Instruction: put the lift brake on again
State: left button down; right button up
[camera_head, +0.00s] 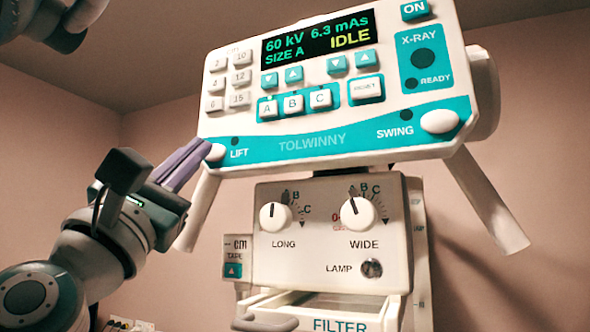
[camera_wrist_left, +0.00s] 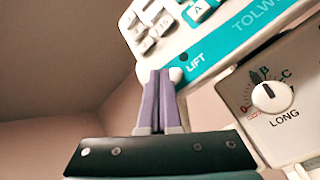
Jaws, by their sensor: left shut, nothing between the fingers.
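The white LIFT knob (camera_head: 216,152) sits at the lower left corner of the control panel (camera_head: 360,142), beside the LIFT label and a small dark lamp (camera_head: 235,141). My left gripper (camera_head: 203,146) is shut and empty, its purple fingers pointing up at this knob. In the left wrist view the fingertips (camera_wrist_left: 161,73) overlap the edge of the LIFT knob (camera_wrist_left: 176,74); I cannot tell whether they touch it. The larger white SWING knob (camera_head: 440,121) is at the panel's right corner, its small lamp dark. My right gripper is not in view.
The panel display (camera_head: 318,37) reads IDLE. Below hangs a box with the LONG dial (camera_head: 275,216) and WIDE dial (camera_head: 358,213), above a FILTER drawer (camera_head: 335,322). A pale handle bar (camera_head: 199,208) slants down close to the fingers. Left of the panel is free room.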

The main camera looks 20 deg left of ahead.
pick_arm(q)
jog(key=shift+s, duration=0.5)
jog(key=shift+s+a+p, duration=0.2)
jog(key=shift+s+p, duration=0.4)
jog(key=shift+s, duration=1.9)
